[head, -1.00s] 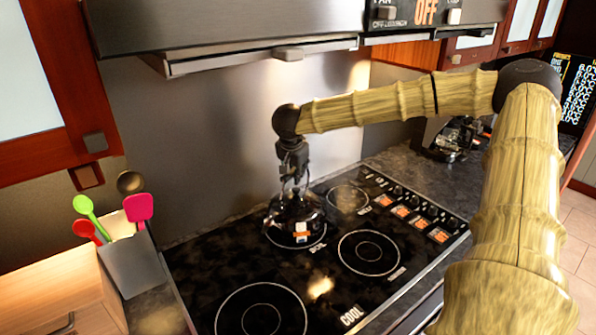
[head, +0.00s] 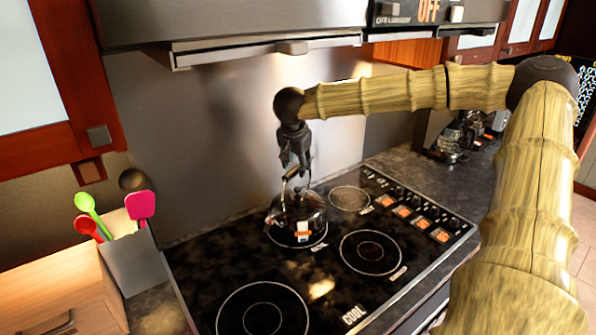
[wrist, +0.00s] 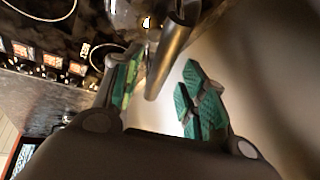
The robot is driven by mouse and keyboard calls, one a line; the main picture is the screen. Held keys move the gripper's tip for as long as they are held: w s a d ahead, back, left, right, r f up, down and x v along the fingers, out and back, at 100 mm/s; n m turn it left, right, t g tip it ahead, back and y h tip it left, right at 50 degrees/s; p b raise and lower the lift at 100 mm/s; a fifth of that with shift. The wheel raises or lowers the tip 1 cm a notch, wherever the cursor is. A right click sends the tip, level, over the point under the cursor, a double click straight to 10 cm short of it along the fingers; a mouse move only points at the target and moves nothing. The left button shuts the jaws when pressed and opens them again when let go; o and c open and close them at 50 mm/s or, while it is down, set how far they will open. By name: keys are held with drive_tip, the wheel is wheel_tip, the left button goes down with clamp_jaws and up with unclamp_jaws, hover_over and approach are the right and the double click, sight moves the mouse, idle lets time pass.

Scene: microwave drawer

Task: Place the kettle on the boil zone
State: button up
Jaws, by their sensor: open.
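The kettle (head: 303,213), glassy and dark with a small orange and white label, stands upright on a ringed zone at the back of the black cooktop (head: 220,262). The zone's printed label is partly seen and too small to read. My gripper (head: 295,168) is open just above the kettle's raised handle (head: 290,174), apart from the kettle body. In the wrist view the open green-padded fingers (wrist: 160,95) sit on either side of the handle bar (wrist: 168,60), with a gap on the right side. The kettle's body is mostly cut off at the top there.
Other ringed zones lie at the front left (head: 262,310), front right (head: 370,252) and back right (head: 349,199), all empty. A utensil holder (head: 135,262) stands at the left. The range hood (head: 270,50) hangs above, and the back wall is close behind.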

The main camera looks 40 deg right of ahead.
drive_tip(key=b+v, duration=0.1)
drive_tip(key=v, duration=0.6)
drive_tip(key=shift+a+r, duration=0.2)
drive_tip(key=shift+r, duration=0.05)
drive_tip(key=shift+a, duration=0.1)
